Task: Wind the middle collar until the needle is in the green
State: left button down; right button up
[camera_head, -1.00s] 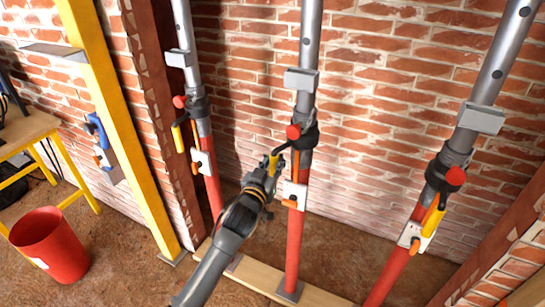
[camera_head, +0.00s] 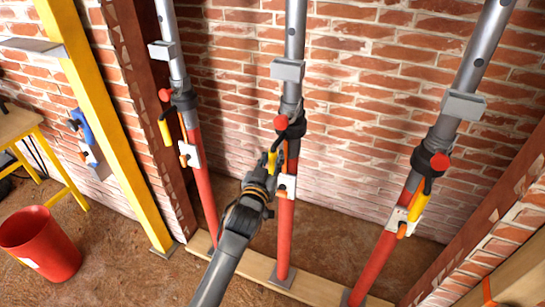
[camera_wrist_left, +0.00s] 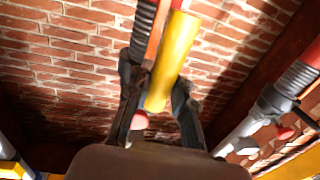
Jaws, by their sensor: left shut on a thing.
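The middle prop has a red lower tube (camera_head: 286,235), a grey upper tube (camera_head: 295,30) and a dark collar (camera_head: 293,128) with a red knob (camera_head: 281,122). A yellow handle (camera_head: 272,160) hangs from the collar's crank on the left side of the prop. My left gripper (camera_head: 266,168) is shut on this handle; in the left wrist view the yellow handle (camera_wrist_left: 172,62) stands between its two dark fingers (camera_wrist_left: 158,88). A grey box (camera_head: 287,70) sits on the upper tube; no needle or green zone can be made out. My right gripper is not in view.
Similar props stand left (camera_head: 203,195) and right (camera_head: 375,265), each with its own yellow handle. A yellow post (camera_head: 105,120), a red bucket (camera_head: 40,245) and a wooden table (camera_head: 15,125) are at the left. A brick wall (camera_head: 365,110) stands close behind.

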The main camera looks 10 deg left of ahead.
pick_arm(q)
jog(key=shift+s+d+f, duration=0.1)
jog(key=shift+d+f, duration=0.05)
jog(key=shift+f, duration=0.2)
jog(key=c, duration=1.4)
grip_release()
jog(key=shift+o, duration=1.2)
jog(key=shift+s+r, duration=0.1)
jog(key=shift+r, duration=0.25)
jog(key=s, duration=1.2)
jog(key=shift+a, duration=0.4)
